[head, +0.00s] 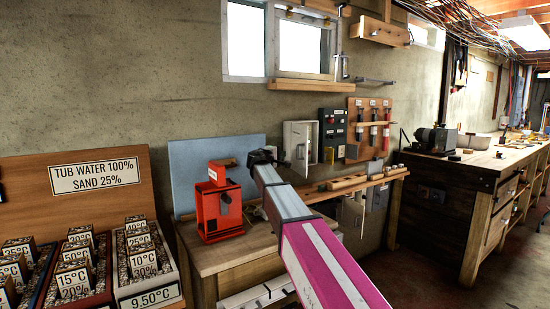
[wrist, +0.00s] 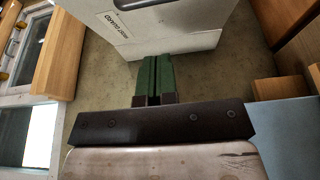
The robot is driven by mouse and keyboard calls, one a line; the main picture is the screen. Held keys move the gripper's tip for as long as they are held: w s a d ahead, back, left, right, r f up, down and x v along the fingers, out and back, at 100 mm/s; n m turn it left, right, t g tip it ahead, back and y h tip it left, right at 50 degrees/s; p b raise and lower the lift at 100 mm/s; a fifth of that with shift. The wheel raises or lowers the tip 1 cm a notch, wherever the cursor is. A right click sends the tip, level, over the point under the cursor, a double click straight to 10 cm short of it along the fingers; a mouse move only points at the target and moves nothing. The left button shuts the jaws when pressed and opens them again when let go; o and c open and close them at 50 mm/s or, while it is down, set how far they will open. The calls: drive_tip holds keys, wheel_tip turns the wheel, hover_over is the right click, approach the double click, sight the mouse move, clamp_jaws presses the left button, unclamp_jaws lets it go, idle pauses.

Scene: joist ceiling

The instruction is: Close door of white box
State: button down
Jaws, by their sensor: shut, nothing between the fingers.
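The white box (head: 298,138) is mounted on the wall, right of the blue board. Its front panel is turned at an angle to the wall, and a narrower white side shows at its right. I cannot tell exactly how far the door stands open. My gripper (head: 284,162) is at the lower left of the box, partly hidden by its own dark body. In the wrist view, the green fingers (wrist: 155,62) are together and empty. Their tips are close to the edge of a white labelled panel of the box (wrist: 160,28). I cannot tell whether they touch it.
A red machine (head: 219,202) stands on the wooden bench, before the blue board (head: 190,158). A dark switch panel (head: 332,128) and a tool rack (head: 369,122) hang right of the box. A wooden ledge (head: 347,185) runs below. Labelled blocks (head: 140,255) fill the lower left.

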drive_tip(key=d, duration=0.1)
drive_tip(key=w+d, duration=0.1)
drive_tip(key=d, duration=0.3)
drive_tip(key=shift+w+d, duration=0.1)
drive_tip(key=shift+w, duration=0.15)
